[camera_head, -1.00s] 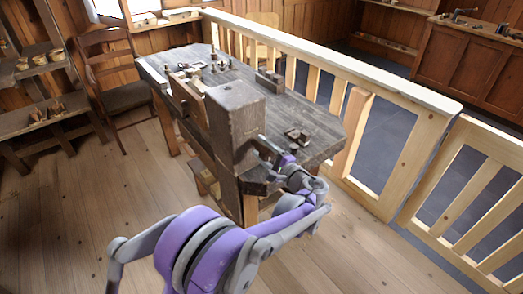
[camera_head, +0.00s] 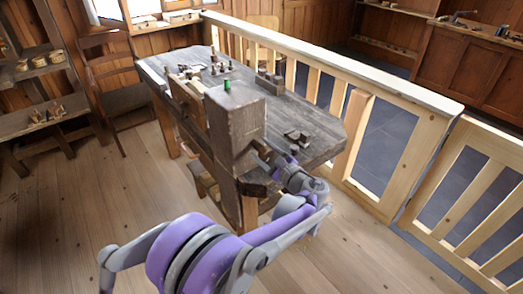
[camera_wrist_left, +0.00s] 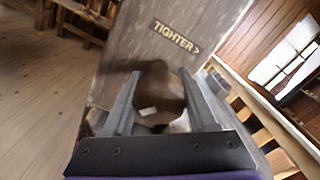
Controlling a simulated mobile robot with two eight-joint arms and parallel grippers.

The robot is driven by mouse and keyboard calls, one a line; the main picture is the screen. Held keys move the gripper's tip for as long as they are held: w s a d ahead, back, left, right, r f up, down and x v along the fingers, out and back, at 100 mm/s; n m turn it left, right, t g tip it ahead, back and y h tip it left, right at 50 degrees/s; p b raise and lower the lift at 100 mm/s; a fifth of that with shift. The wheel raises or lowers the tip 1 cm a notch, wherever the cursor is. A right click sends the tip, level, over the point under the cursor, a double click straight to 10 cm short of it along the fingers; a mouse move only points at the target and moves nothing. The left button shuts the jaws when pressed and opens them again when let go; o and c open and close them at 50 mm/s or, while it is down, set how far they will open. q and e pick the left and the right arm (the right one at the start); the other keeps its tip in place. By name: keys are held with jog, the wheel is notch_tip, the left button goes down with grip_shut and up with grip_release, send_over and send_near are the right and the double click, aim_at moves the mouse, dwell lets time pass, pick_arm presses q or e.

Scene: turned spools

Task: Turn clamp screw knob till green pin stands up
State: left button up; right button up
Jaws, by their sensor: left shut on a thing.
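The large wooden clamp block (camera_head: 236,128) stands at the near end of the workbench. A small green pin (camera_head: 227,85) stands up from its top face. In the left wrist view, the block (camera_wrist_left: 120,50) carries a label (camera_wrist_left: 177,37) reading "TIGHTER" with an arrow to the right. My left gripper (camera_head: 264,150) is at the block's right side. In the left wrist view, my left gripper (camera_wrist_left: 159,82) is shut on the brown clamp screw knob (camera_wrist_left: 158,95), its fingers on either side. The head view hides most of the knob. My right gripper is not in view.
The workbench (camera_head: 300,115) holds small turned pieces at its far end and a dark object (camera_head: 297,137) near its right edge. A pale wooden railing (camera_head: 340,75) runs along the bench's right side. A chair (camera_head: 112,95) and shelves stand left. Floor at the left is clear.

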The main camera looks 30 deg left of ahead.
pick_arm(q)
jog(key=shift+d+f, duration=0.1)
jog(key=shift+f, duration=0.05)
jog(key=o, duration=1.4)
jog(key=shift+c, duration=0.2)
jog(key=v, duration=1.1)
